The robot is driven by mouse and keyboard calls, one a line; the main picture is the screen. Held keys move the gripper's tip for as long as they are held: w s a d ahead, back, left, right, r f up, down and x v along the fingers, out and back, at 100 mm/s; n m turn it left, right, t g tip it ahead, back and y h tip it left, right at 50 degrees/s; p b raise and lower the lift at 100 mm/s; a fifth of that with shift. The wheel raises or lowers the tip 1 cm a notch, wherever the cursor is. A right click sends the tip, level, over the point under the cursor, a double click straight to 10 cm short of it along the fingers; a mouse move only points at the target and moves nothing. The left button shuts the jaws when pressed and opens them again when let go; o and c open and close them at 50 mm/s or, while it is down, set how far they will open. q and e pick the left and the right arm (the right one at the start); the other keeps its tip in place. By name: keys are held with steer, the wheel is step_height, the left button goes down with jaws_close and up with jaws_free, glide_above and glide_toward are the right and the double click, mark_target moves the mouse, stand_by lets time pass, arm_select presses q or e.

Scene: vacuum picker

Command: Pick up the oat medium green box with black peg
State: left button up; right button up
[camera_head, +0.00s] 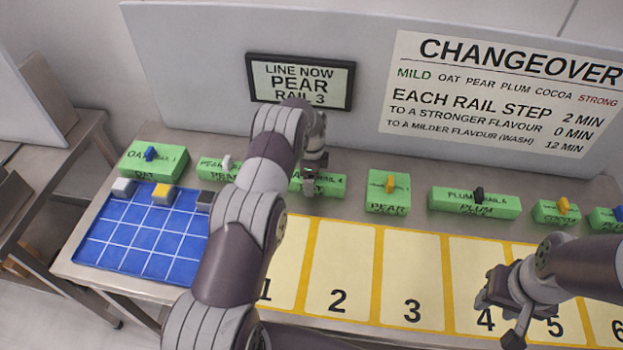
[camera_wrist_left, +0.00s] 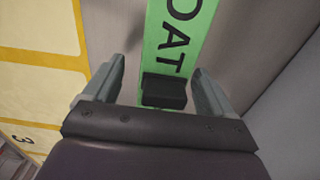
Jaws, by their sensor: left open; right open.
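The green oat box (camera_head: 333,187) stands in the back row in the head view, partly hidden by my left arm. In the left wrist view the same box (camera_wrist_left: 152,40) shows the word OAT, with its black peg (camera_wrist_left: 163,92) at the near part. My left gripper (camera_wrist_left: 158,76) is open, with one finger on each side of the black peg and gaps visible on both sides. In the head view my left gripper (camera_head: 311,174) is right at this box. My right gripper (camera_head: 502,312) is open and empty above slots 4 and 5.
Other green boxes stand in the row: oat with blue peg (camera_head: 168,166), pear with yellow peg (camera_head: 388,204), and plum with black peg (camera_head: 453,199). A blue grid mat (camera_head: 118,233) lies left. Numbered yellow slots (camera_head: 344,252) run along the front. A wall panel (camera_head: 190,70) stands behind.

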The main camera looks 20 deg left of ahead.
arm_select(q)
steer(key=shift+s, duration=0.1)
steer(key=shift+d, duration=0.15)
steer(key=shift+w+f, duration=0.3)
steer(key=shift+w, duration=0.2)
steer(key=c, duration=1)
steer(key=shift+r, duration=0.1)
steer(key=shift+c, duration=0.7)
steer(key=shift+s+r, duration=0.2)
